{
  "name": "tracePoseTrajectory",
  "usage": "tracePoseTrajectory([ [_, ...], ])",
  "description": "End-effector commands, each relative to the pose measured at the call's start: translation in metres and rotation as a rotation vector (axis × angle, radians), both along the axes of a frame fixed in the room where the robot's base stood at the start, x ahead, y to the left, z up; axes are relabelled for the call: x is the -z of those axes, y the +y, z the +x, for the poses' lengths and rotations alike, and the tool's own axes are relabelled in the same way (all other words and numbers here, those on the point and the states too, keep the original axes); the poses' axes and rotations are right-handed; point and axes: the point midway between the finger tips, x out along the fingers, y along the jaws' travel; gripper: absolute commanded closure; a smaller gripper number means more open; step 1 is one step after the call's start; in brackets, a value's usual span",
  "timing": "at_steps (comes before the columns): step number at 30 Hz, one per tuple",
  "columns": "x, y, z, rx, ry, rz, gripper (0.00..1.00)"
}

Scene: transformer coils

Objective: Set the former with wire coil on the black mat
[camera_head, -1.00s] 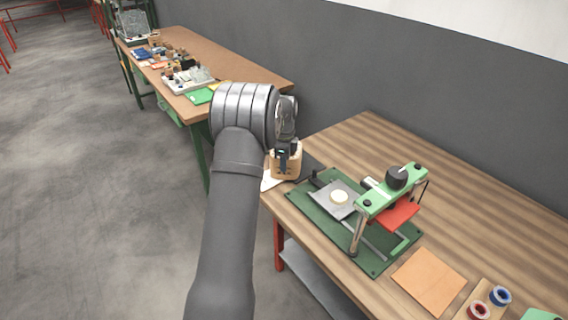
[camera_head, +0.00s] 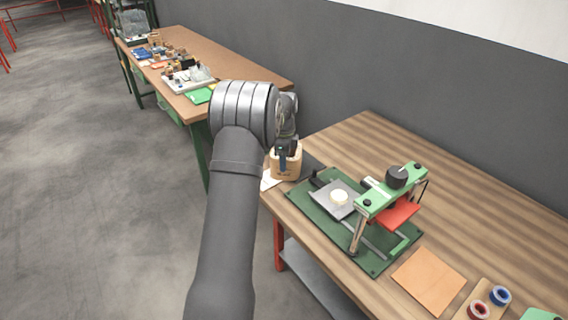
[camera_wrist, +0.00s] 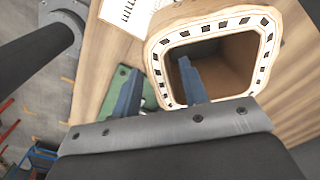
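A pale wooden former (camera_head: 289,168) with a square opening stands at the near left corner of the wooden workbench. In the wrist view its slotted rim (camera_wrist: 160,62) faces me; I cannot make out the wire coil. My gripper (camera_wrist: 158,88) is open, its fingers apart astride one wall: one reaches into the opening, the other is outside. In the head view my gripper (camera_head: 284,158) is over the former's near side. Dark surface shows beside the former (camera_head: 312,166), but I cannot tell whether it is the black mat.
A green press (camera_head: 385,192) on a green base stands right of the former, close to it. White paper (camera_head: 270,181) lies beside the former. An orange sheet (camera_head: 430,282) and red and blue spools (camera_head: 500,296) lie farther right. The bench's back is clear.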

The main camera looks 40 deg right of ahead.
Motion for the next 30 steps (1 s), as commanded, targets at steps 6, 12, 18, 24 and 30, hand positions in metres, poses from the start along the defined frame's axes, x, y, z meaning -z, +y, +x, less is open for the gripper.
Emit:
tracePoseTrajectory([
  [6,-0.049,-0.001,0.001,0.0,-0.004,-0.004,0.6],
  [12,-0.086,0.0,0.0,0.0,-0.002,-0.002,0.6],
  [18,-0.104,0.0,0.0,0.0,0.0,0.0,0.6],
  [24,-0.107,0.0,0.0,0.0,0.0,0.0,0.6],
  [30,-0.106,0.0,0.0,0.0,0.0,0.0,0.6],
])
